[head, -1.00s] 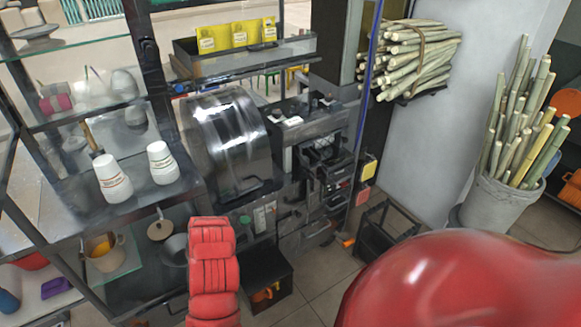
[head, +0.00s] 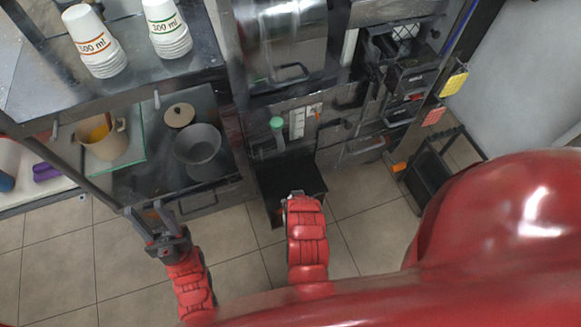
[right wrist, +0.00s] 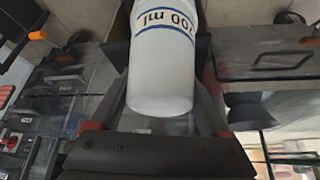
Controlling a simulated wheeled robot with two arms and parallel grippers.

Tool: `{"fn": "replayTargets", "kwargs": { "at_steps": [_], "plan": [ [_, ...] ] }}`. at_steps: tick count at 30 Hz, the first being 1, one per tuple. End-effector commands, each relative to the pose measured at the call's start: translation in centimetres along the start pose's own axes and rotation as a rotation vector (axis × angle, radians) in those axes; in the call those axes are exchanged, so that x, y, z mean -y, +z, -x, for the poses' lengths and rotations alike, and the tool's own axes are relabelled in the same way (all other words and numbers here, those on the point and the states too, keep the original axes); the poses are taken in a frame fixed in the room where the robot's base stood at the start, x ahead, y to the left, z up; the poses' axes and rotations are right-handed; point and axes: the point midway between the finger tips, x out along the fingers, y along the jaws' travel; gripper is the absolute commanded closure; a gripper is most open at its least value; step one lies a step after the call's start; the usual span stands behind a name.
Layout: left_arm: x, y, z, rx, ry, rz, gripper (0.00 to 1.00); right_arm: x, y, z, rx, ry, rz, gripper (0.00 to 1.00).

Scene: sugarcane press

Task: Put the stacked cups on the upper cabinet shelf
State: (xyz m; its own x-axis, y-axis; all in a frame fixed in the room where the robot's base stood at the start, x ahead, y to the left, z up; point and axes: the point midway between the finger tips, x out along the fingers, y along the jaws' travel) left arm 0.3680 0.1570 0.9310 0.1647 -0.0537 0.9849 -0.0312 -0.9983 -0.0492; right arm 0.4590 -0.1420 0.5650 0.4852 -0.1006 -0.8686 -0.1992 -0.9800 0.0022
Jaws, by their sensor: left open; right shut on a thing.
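My right gripper (right wrist: 166,100) is shut on a white cup stack (right wrist: 163,62) with a blue band reading "200 ml". How many cups it holds is hidden. In the head view, a stack with an orange band (head: 97,45) and a "300 ml" stack with a green band (head: 167,28) stand apart on the cabinet's upper dark shelf (head: 130,82). My left gripper (head: 152,212) is open and empty, low in front of the cabinet. The right gripper and its stack do not show in the head view.
Below the cups, a lower shelf holds a beige mug (head: 103,140), a grey pot (head: 199,150) and a round lid (head: 179,115). The metal press (head: 285,40) stands to the right. A dark stand (head: 445,175) is on the floor at right. Tiled floor is free in front.

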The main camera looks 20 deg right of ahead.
Motion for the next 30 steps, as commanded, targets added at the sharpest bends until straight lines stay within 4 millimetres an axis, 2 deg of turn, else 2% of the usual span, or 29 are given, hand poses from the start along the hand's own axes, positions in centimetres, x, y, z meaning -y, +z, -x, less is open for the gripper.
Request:
{"fn": "replayTargets", "kwargs": {
  "at_steps": [1,9,24,30],
  "plan": [
    [0.0,0.0,0.2,0.0,0.0,0.0,0.55,0.0,-1.8,-0.8,-0.01,0.001,-0.007,1.0],
    [0.0,0.1,0.5,0.0,0.0,0.0,0.55,-0.1,-8.0,-4.3,-0.004,0.001,-0.003,1.0],
    [0.0,0.1,0.5,0.0,0.0,0.0,0.55,-0.1,-13.0,-7.3,0.002,0.0,0.001,1.0],
    [0.0,0.1,0.3,0.0,0.0,0.0,0.55,0.0,-12.8,-7.4,0.001,0.0,0.0,1.0]
  ]
}}
